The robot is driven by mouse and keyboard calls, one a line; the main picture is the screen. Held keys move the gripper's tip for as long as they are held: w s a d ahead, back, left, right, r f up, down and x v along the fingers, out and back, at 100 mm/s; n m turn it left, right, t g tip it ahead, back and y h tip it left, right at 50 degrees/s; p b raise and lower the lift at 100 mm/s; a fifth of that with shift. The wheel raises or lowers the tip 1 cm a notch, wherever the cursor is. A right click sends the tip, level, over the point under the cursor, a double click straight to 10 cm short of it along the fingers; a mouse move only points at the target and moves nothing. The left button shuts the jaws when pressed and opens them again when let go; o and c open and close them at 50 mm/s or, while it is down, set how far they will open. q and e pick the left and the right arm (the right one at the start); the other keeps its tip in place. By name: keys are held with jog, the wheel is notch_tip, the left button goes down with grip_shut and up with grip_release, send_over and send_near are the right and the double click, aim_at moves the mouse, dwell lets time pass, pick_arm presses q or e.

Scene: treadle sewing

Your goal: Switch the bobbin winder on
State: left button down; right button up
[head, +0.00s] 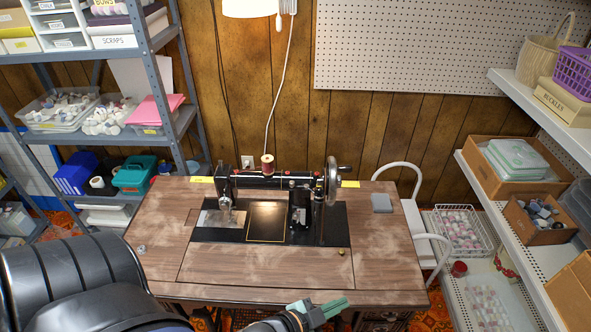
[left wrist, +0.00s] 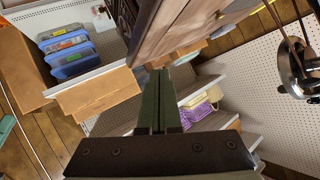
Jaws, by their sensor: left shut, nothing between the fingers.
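The black sewing machine (head: 262,181) stands on the wooden treadle table (head: 380,262), with its silver handwheel (head: 331,181) at its right end. Small red-tipped parts sit by the handwheel; I cannot tell which is the bobbin winder or how it is set. My left gripper (head: 338,304) is at the table's front edge, in front of and apart from the machine. Its green fingers (left wrist: 158,102) are shut together and empty. The handwheel (left wrist: 300,78) also shows at the right edge of the left wrist view. My right gripper is not in view.
A red thread spool (head: 267,163) stands on top of the machine. A grey block (head: 382,203) lies on the table's right side, and a small metal piece (head: 142,249) on its left. A white chair (head: 418,225) is at the right. Shelves flank both sides.

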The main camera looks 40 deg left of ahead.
pick_arm(q)
jog(key=w+d+r+m+t+h+b, duration=0.1)
jog(key=w+r+m+t+h, duration=0.1)
jog(key=w+r+m+h, duration=0.3)
jog(key=w+d+r+m+t, duration=0.2)
jog(key=w+r+m, duration=0.2)
jog(key=r+m, duration=0.35)
jog(key=d+r+m+g+h+b, duration=0.15)
jog(key=r+m+g+h, duration=0.3)
jog(key=m, duration=0.75)
jog(key=d+r+m+g+h, duration=0.3)
jog(key=r+m+h, duration=0.2)
jog(key=m, duration=0.7)
jog(key=a+r+m+g+y+b, duration=0.1)
jog(key=a+m+g+y+b, duration=0.1)
jog(key=a+m+y, duration=0.7)
jog(key=w+a+r+m+g+y+b, duration=0.1)
jog(key=a+r+m+g+y+b, duration=0.1)
jog(key=a+m+y, duration=0.7)
jog(key=a+m+g, duration=0.1)
jog(key=a+m, duration=0.7)
jog(key=a, duration=0.5)
jog(key=shift+a+m, duration=0.35)
jog(key=shift+a, duration=0.05)
